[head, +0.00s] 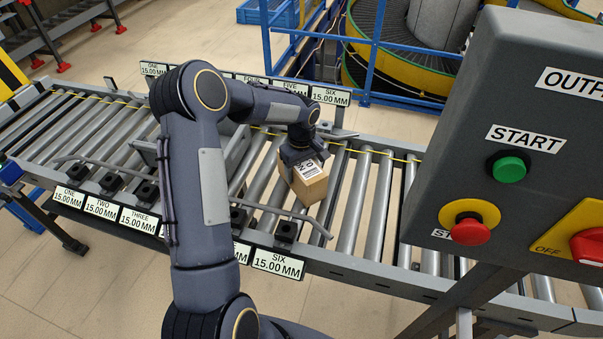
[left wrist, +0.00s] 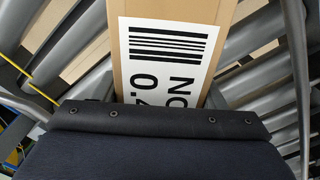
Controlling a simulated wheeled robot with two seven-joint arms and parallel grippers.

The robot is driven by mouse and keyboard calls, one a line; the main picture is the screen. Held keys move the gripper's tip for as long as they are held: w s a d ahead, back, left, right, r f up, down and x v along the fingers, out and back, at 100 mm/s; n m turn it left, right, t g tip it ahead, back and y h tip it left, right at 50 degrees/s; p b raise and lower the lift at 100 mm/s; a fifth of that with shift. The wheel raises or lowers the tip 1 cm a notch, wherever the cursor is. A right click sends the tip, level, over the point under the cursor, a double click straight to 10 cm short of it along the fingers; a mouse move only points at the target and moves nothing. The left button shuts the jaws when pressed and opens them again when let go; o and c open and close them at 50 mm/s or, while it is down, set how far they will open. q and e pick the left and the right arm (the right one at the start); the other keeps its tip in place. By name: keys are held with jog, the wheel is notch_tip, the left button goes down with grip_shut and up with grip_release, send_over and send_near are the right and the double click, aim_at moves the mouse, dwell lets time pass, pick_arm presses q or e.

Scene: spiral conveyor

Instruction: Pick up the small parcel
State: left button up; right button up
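The small parcel (head: 311,187) is a brown cardboard box with a white printed label, on the conveyor rollers near the guide rails. In the left wrist view the parcel (left wrist: 118,55) fills the upper middle, with its barcode label close to my gripper body. My left gripper (head: 301,163) is at the parcel's upper end, pointing down at it. Its fingers are hidden, so I cannot tell whether they are open or closed on the box. My right gripper is not in view.
The roller conveyor (head: 358,205) runs from left to right, with guide rails and numbered signs (head: 277,263) along both sides. A control box (head: 530,110) with a green start button and red knobs stands close on the right. A blue railing (head: 372,60) and yellow spiral conveyor are behind.

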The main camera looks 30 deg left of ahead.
pick_arm(q)
jog(key=c, duration=0.7)
jog(key=shift+r, duration=0.1)
jog(key=shift+c, duration=0.2)
jog(key=shift+r, duration=0.15)
